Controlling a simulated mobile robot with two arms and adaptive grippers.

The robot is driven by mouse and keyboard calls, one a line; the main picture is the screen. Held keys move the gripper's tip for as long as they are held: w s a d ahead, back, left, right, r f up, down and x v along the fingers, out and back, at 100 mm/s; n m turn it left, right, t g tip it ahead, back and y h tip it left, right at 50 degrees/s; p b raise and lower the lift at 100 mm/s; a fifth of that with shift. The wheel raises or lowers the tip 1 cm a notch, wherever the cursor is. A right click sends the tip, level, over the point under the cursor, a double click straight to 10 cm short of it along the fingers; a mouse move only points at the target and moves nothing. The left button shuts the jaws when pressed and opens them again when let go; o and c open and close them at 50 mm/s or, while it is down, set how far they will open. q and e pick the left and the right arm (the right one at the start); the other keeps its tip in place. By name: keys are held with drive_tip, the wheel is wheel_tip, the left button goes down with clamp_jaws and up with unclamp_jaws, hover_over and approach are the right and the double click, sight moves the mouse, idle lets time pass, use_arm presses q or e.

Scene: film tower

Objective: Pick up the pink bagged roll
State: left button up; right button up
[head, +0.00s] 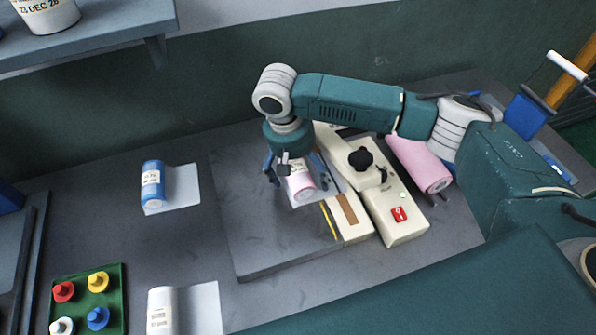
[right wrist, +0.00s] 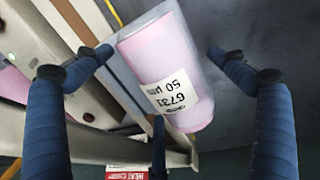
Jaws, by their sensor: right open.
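The pink bagged roll (head: 301,186) lies on the raised grey board, beside the cream sealing machine, under my right gripper (head: 295,170). In the right wrist view the pink roll (right wrist: 172,75) shows its white label reading G731, 50. My right gripper's blue fingers (right wrist: 160,55) are open and spread on both sides of the roll. A gap shows between the right finger and the roll; the left fingertip is close to it, and I cannot tell if it touches. The gripper hides the roll's upper part in the head view. My left gripper is not in view.
The cream sealing machine (head: 397,222), with black knob and red switch, stands close right of the roll; a larger pink roll (head: 420,165) lies behind it. A blue roll (head: 152,186) and a white roll (head: 162,310) lie left. The board's (head: 255,240) front left is clear.

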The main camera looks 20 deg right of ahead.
drive_tip(key=c, duration=1.5)
drive_tip(key=shift+a+r, duration=0.1)
drive_tip(key=shift+r, duration=0.1)
